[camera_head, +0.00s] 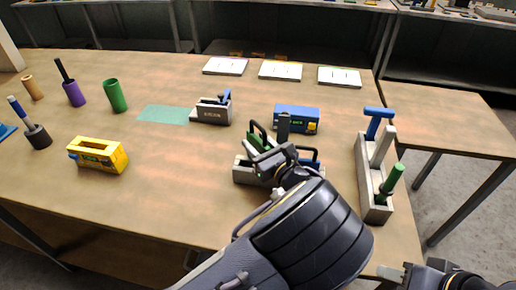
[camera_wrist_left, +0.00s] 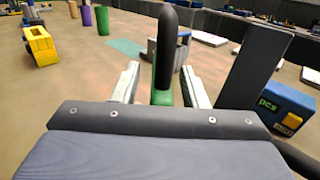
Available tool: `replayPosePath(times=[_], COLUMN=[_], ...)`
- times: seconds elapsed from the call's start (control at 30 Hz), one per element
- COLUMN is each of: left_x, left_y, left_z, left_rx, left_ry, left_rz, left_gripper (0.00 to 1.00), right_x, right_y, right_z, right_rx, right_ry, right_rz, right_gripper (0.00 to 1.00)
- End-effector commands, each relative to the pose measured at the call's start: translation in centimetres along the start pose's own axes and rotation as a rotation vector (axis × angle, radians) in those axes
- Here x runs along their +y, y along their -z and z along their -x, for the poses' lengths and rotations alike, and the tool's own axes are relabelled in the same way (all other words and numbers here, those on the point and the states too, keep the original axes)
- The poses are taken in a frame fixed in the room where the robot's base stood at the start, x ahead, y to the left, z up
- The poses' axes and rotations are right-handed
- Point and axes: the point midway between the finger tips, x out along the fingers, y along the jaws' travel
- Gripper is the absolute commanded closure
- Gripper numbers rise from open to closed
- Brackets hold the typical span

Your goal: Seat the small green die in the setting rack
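A green die (camera_head: 256,141) with a black loop handle stands at the grey rack (camera_head: 241,172) in the middle of the table. In the left wrist view the green die (camera_wrist_left: 162,90) and its upright black handle (camera_wrist_left: 167,40) appear between my left gripper's fingers. My left gripper (camera_head: 272,157) is over the rack and hides part of it. Its fingers (camera_wrist_left: 161,78) look apart, with gaps on both sides of the green. A blue piece (camera_head: 308,161) with a dark handle is at the rack's right end. My right gripper (camera_head: 392,273) is partly in view at the bottom right; its fingers are unclear.
A blue box (camera_head: 297,118) stands behind the rack. A pale stand (camera_head: 372,206) with blue and green handles is at the right. A grey block (camera_head: 210,112), teal mat (camera_head: 165,113), yellow box (camera_head: 98,155) and green cup (camera_head: 115,96) are left. The front-left table is clear.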

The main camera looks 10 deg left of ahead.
Motion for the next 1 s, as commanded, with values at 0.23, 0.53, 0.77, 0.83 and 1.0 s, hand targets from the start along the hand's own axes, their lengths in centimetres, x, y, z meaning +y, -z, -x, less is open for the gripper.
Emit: replayPosePath(times=[0.23, 0.53, 0.77, 0.83, 1.0], left_x=[-0.01, -0.01, -0.02, -0.02, -0.03], left_y=[0.01, 0.0, -0.1, -0.12, -0.75], left_z=[0.05, 0.07, 0.06, 0.06, 0.07], left_rx=[0.0, 0.0, -0.002, -0.002, -0.002], left_ry=[0.0, 0.0, 0.0, 0.0, 0.0], left_rz=[0.001, 0.001, 0.002, 0.002, 0.004], left_gripper=[0.73, 1.0, 1.0, 1.0, 1.0], right_x=[0.01, 0.01, 0.0, 0.0, 0.02], right_y=[-0.01, -0.01, 0.0, 0.0, -0.02], right_z=[-0.02, -0.01, 0.0, 0.0, -0.04], right_rx=[0.0, 0.0, 0.0, 0.0, 0.0], right_ry=[0.0, 0.0, 0.0, 0.0, 0.0], right_rz=[0.0, 0.0, 0.0, 0.0, 0.0], right_gripper=[0.6, 0.6, 0.6, 0.6, 0.6])
